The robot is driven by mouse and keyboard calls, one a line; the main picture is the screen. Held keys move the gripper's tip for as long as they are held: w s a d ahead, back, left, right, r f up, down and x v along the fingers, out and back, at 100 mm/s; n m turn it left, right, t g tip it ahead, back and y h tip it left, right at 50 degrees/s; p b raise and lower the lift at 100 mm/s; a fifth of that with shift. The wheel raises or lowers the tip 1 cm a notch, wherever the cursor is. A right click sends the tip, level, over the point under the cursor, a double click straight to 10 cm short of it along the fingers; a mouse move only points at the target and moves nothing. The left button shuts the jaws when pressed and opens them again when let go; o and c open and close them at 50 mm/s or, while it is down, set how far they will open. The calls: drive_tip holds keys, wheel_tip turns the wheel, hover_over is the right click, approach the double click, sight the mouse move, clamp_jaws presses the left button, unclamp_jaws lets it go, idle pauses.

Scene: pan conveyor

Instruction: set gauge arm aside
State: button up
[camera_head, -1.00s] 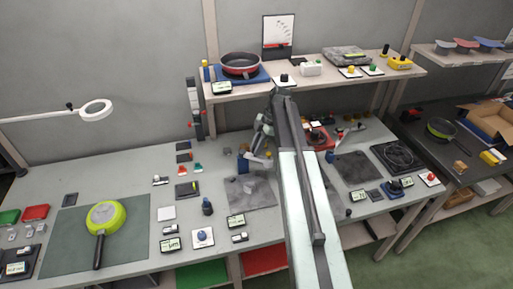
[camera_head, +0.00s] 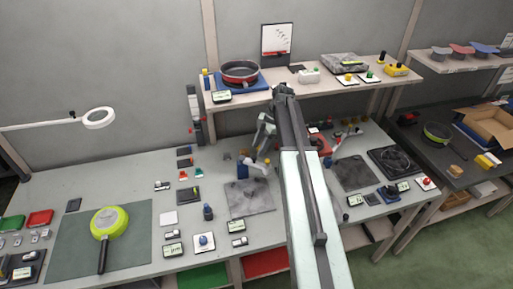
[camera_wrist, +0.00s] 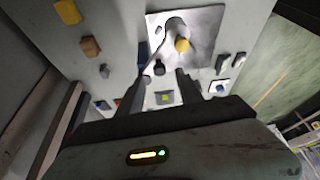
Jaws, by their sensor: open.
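The gauge arm (camera_head: 258,167) appears to be the pale grey part with a yellow knob, at the back of a grey stone plate (camera_head: 248,198) on the bench. In the wrist view its grey body and yellow knob (camera_wrist: 182,44) show over the plate (camera_wrist: 205,22), just beyond my fingertips. A blue part (camera_wrist: 143,52) with a thin rod stands beside it. In the head view my arm hides part of the bench, and the fingertips are too small to make out.
A green pan (camera_head: 109,222) lies on a mat at the left. A red pan (camera_head: 240,72) sits on the shelf behind. A second grey plate (camera_head: 353,173) lies right of my arm. Some bare bench shows left of the small parts.

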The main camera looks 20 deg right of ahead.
drive_tip(key=p+v, duration=0.2)
drive_tip(key=v, duration=0.1)
drive_tip(key=shift+d+r, duration=0.15)
drive_tip(key=shift+r, duration=0.15)
drive_tip(key=c, duration=0.4)
drive_tip(key=shift+s+a+f, duration=0.2)
drive_tip(key=shift+a+f, duration=0.05)
drive_tip(key=shift+a, duration=0.2)
drive_tip(key=c, duration=0.5)
drive_tip(key=s+a+f+m+b, duration=0.1)
drive_tip(key=s+a+m, duration=0.1)
drive_tip(key=a, duration=0.1)
drive_tip(key=s+a+f+m+h+b, duration=0.1)
drive_tip(key=s+a+f+m, duration=0.1)
drive_tip(key=a, duration=0.1)
drive_tip(key=s+a+f+m+b, duration=0.1)
drive_tip(key=s+a+m+b, duration=0.1)
drive_tip(key=a+m, duration=0.1)
drive_tip(key=shift+a+f+g+h, duration=0.25)
drive_tip(key=shift+a+g+h, duration=0.05)
drive_tip(key=shift+a+h, duration=0.1)
clamp_jaws()
drive_tip(key=s+a+f+m+h+b, duration=0.2)
drive_tip(key=s+a+f+m+b, duration=0.1)
drive_tip(key=s+a+m, duration=0.6)
drive_tip(key=shift+f+m+h, duration=0.3)
drive_tip(key=shift+f+m, duration=0.1)
drive_tip(key=shift+m, duration=0.4)
